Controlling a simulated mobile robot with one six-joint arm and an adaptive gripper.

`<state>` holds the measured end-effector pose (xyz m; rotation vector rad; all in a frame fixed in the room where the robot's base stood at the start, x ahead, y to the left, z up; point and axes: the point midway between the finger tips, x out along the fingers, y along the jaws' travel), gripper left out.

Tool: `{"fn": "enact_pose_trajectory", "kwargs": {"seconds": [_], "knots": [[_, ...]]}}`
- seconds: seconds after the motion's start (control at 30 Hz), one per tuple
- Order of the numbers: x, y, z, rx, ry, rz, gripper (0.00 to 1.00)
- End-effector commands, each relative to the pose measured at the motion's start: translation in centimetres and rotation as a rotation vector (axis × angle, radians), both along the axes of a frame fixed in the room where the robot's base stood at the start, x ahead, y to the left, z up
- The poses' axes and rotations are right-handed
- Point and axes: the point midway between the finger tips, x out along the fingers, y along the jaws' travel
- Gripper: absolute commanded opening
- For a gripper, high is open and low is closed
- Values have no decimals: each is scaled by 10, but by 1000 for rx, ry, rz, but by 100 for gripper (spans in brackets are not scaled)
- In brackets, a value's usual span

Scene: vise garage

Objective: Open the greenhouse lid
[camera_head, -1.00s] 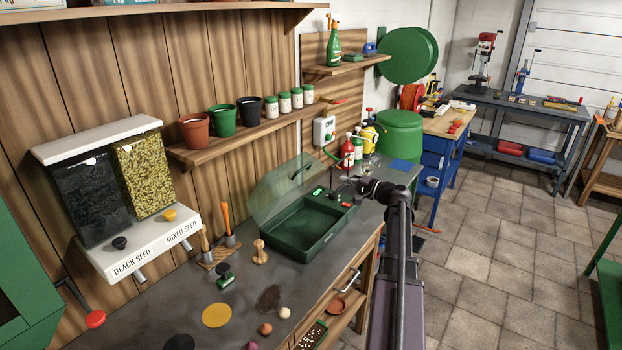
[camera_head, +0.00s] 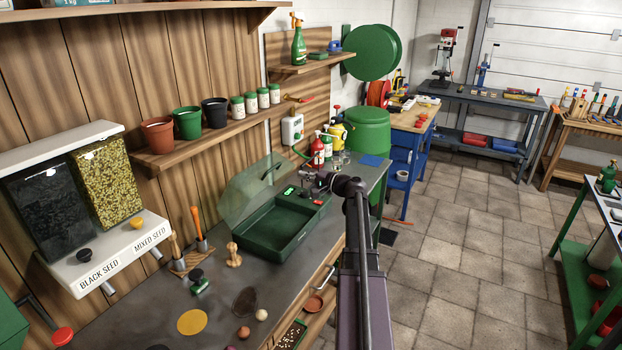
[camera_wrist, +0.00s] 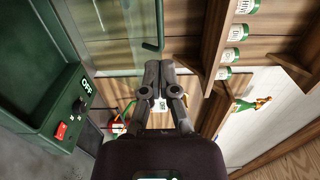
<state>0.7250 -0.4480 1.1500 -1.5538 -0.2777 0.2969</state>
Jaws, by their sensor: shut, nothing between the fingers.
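The greenhouse (camera_head: 292,236) is a dark green open-topped box on the grey workbench, with a control panel and a lit display at its right end. Its clear greenish lid (camera_head: 245,200) stands raised and tilted back toward the wall, with a dark green handle (camera_head: 272,171) near its upper edge. My gripper (camera_head: 308,178) is above the panel end, to the right of the lid. In the wrist view my gripper (camera_wrist: 158,66) is shut and empty. There the lid handle (camera_wrist: 160,22) lies just beyond the fingertips, the lid (camera_wrist: 112,40) to the left, and the greenhouse (camera_wrist: 45,75) at the far left.
A wooden shelf (camera_head: 190,148) with pots and jars runs along the wall behind. Red and yellow bottles (camera_head: 318,152) and a green barrel (camera_head: 366,135) stand beyond the greenhouse. A seed dispenser (camera_head: 110,255) is at the left. The tiled floor (camera_head: 460,240) at the right has free room.

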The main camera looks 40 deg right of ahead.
Motion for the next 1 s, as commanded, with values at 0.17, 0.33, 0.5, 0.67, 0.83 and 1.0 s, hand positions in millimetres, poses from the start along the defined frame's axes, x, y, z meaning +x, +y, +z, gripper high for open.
{"fn": "enact_pose_trajectory", "kwargs": {"seconds": [0.17,0.33,0.5,0.67,0.83,1.0], "knots": [[28,10,0,0,0,2,0],[52,19,-1,0,0,1,0],[72,27,-1,0,0,1,0],[83,31,-1,0,0,-1,0],[87,34,-1,0,0,0,0],[87,34,-1,0,0,0,0]]}}
